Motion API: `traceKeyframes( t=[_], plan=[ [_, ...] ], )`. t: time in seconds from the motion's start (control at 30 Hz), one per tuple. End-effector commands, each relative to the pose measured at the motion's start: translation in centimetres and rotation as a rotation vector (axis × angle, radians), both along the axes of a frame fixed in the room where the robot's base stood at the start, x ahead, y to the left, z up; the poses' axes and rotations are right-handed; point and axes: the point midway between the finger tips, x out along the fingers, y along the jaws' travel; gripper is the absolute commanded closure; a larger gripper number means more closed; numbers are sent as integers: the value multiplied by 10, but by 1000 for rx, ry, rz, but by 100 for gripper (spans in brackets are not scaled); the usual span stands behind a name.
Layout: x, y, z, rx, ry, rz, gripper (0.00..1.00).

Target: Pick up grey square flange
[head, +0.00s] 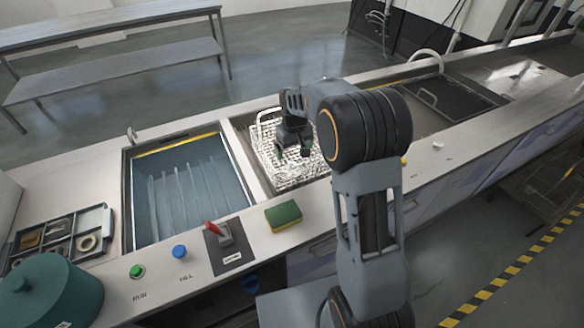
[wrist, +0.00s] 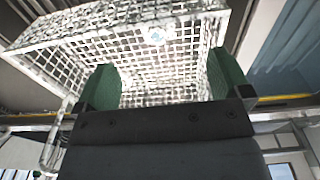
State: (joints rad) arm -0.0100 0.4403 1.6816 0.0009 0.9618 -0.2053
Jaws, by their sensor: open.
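My gripper (head: 293,152) is over the wire mesh basket (head: 284,180) in the second basin, pointing down. In the wrist view its two green fingers (wrist: 166,80) stand wide apart with nothing visible between them. The basket's bright mesh (wrist: 95,50) fills much of that view beyond the fingers. A small pale, bluish round piece (wrist: 157,35) shows at the mesh; I cannot tell what it is. I cannot make out a grey square flange for certain in either view. My arm and gripper hide part of the basket.
A blue tank (head: 190,190) lies left of the basket. A divided tray (head: 75,238) with small parts and a teal round container (head: 50,295) are at far left. A green-yellow sponge (head: 284,215) and a red-handled switch (head: 218,232) sit on the front counter edge.

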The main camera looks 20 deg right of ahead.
Motion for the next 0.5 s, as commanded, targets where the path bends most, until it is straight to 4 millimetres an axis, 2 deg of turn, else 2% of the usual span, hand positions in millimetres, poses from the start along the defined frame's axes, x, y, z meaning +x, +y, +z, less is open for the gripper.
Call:
traceKeyframes(
  t=[0.03,0.2,0.5],
  plan=[
    [10,0,-13,-1,17,8,4],
    [31,-1,-40,-3,46,32,4],
    [39,-1,-72,-2,60,43,4]
  ],
)
